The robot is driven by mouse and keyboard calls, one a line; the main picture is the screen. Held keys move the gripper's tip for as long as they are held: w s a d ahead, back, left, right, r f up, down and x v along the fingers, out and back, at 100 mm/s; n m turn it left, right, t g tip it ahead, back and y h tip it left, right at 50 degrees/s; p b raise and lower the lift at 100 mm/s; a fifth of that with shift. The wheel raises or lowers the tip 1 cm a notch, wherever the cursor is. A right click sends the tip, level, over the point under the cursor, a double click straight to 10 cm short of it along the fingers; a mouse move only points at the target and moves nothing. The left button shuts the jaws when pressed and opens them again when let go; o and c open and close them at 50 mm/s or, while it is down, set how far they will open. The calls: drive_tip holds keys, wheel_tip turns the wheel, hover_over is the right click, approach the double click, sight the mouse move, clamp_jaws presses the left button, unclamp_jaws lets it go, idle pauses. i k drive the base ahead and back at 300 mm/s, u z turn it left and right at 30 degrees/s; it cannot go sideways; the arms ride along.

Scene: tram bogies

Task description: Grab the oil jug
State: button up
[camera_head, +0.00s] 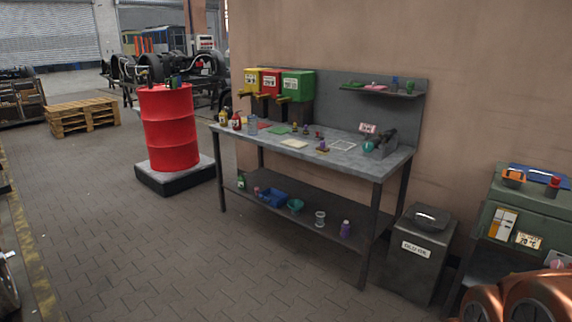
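The oil jug cannot be singled out with certainty at this size. At the left end of the workbench top (350,158) stand a small yellowish bottle (222,117), a red bottle (237,121) and a pale bluish jug-like container (252,125). They stand close together and look upright. A dark green bottle (241,181) stands on the lower shelf (270,213), below them. A small dark green item (176,82) sits on top of the red drum (171,128).
Yellow (251,80), red (270,82) and green (297,86) dispensers hang behind the bench. An old-oil bin (418,252) and a green cabinet (530,215) stand at right. A pallet stack (83,117) stands at left. The paved floor in front is clear.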

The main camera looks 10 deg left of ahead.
sight(252, 119)
drive_tip(key=u, duration=0.7)
drive_tip(key=i, duration=1.6)
drive_tip(key=u, duration=0.25)
drive_tip(key=i, duration=3.25)
drive_tip(key=z, duration=0.15)
